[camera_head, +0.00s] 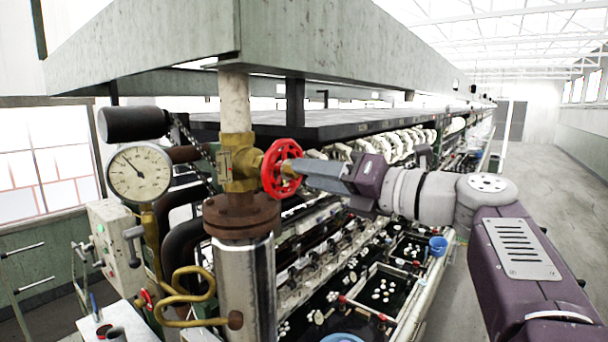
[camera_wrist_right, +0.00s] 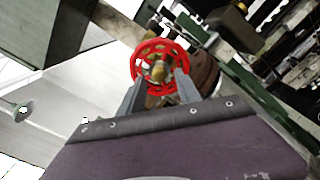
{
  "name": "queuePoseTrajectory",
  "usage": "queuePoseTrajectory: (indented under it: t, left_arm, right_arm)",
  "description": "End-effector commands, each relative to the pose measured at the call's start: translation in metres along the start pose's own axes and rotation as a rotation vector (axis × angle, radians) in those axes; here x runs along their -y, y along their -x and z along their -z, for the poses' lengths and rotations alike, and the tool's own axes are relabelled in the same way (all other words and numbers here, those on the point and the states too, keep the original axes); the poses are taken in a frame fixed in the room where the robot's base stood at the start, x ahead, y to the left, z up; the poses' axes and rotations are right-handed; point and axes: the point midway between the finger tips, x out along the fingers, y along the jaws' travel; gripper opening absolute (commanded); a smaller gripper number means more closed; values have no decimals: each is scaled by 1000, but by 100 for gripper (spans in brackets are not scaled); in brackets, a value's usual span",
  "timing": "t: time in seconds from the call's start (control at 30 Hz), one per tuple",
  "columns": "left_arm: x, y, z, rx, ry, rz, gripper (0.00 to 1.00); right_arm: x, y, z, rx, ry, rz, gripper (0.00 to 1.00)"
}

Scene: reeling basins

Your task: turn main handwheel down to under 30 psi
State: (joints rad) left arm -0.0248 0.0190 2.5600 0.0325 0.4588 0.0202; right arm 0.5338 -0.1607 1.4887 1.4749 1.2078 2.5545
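The red main handwheel (camera_head: 281,169) sits on the side of a brass valve (camera_head: 238,162) on the vertical pipe. My right gripper (camera_head: 300,168) reaches it from the right, its fingertips at the wheel. In the right wrist view the handwheel (camera_wrist_right: 166,43) faces me, with its brass hub between the two fingers (camera_wrist_right: 160,84). The fingers stand apart, with gaps beside the hub; contact with the rim or spokes is unclear. The round pressure gauge (camera_head: 140,173) has its needle pointing to the upper left; its numbers are too small to read. My left gripper is out of view.
A rusty flange (camera_head: 241,215) and a shiny pipe (camera_head: 247,285) stand below the valve. A curled brass tube (camera_head: 190,297) runs at the left. A grey control box (camera_head: 118,245) stands further left. Reeling basins fill the space behind; the aisle floor (camera_head: 555,180) at right is clear.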

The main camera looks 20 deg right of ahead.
Motion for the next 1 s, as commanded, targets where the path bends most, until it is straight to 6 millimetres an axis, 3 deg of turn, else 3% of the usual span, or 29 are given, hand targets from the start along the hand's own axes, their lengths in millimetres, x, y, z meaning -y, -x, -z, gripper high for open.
queuePoseTrajectory:
  t: [0.13, 0.23, 0.7, 0.8, 1.0]
  left_arm:
    - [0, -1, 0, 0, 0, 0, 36]
    - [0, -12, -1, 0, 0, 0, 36]
    - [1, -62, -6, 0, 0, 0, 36]
    - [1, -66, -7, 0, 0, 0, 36]
    - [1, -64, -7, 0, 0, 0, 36]
  right_arm:
    - [0, 2, 0, 0, 7, 0, 40]
    - [3, 2, 4, 1, 142, -1, 40]
    - [3, 2, 4, 2, 1265, 1, 40]
    - [2, 2, 2, 2, 1436, 1, 40]
    - [0, 1, 0, 1, 1513, 0, 40]
